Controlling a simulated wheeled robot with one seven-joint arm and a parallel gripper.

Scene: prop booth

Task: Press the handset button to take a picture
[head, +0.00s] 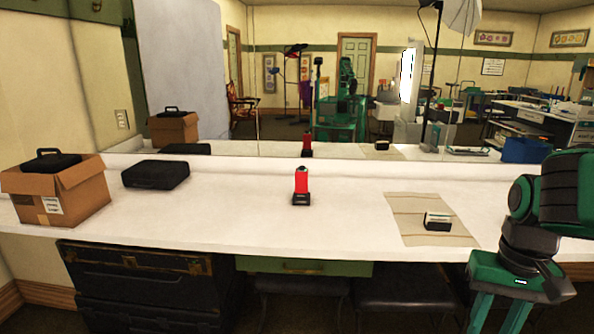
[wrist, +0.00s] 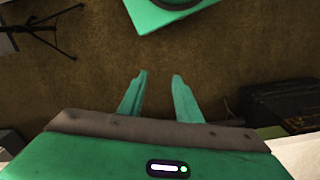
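A red upright device on a black base (head: 301,182), which looks like the handset, stands near the middle of the white counter (head: 240,200). Its button is too small to make out for certain. My gripper (head: 498,318) is at the lower right in the head view, in front of the counter and well to the right of the red device. In the wrist view my gripper (wrist: 160,76) has its two green fingers apart with nothing between them, above brown floor. The handset does not show in the wrist view.
A small black and white object (head: 437,221) sits on a beige mat (head: 405,212) at right. A black case (head: 156,174) and a cardboard box (head: 72,198) are at left. A mirror (head: 290,120) runs behind the counter. A dark trunk (head: 140,285) and stools (head: 405,293) are below.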

